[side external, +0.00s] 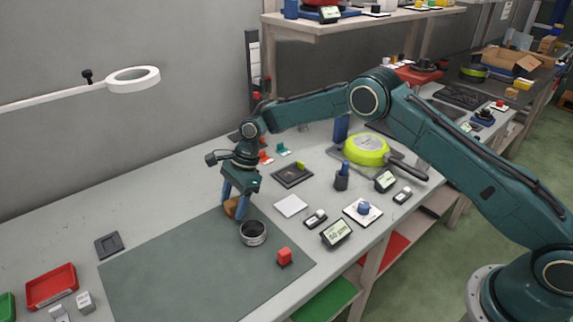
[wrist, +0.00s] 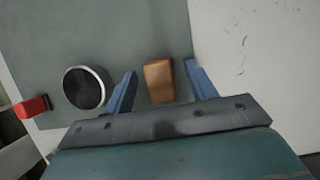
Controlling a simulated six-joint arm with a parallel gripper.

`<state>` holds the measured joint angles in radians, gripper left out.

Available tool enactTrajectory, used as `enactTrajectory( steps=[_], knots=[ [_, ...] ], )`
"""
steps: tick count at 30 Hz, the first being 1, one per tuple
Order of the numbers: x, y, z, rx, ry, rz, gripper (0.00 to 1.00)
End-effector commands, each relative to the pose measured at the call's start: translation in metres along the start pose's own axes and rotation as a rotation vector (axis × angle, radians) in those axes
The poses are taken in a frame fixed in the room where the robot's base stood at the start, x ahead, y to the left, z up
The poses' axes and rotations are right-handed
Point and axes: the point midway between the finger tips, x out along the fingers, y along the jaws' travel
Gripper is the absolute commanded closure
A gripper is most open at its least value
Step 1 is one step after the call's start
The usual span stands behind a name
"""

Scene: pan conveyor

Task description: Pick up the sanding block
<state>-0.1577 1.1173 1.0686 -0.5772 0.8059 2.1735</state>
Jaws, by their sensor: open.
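The sanding block is a small tan-brown block (wrist: 158,80) on the grey-green mat (wrist: 120,25), near the mat's edge. In the wrist view it lies between the two blue fingers of my gripper (wrist: 162,86), with a visible gap on each side. My gripper is open and empty. In the side view my gripper (side external: 236,203) points down over the mat's back edge, and the block (side external: 231,207) shows partly behind a finger. The side view does not clearly show how high the fingertips are above the mat.
A dark round cup with a metal rim (side external: 253,233) stands close beside the gripper. A red block (side external: 284,257) sits farther along the mat. A white square (side external: 291,206) and a dark tray (side external: 293,175) lie to the right. The mat's left part is clear.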

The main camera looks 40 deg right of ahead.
Motion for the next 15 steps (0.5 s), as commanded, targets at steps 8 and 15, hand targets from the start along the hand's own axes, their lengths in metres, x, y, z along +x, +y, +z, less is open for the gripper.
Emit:
enactTrajectory(
  steps=[8, 15],
  knots=[
    [-0.0003, 0.0000, 0.0000, 0.000, 0.000, 0.000, 0.44],
    [-0.0004, 0.0000, 0.0000, 0.000, 0.000, 0.000, 0.83]
  ],
)
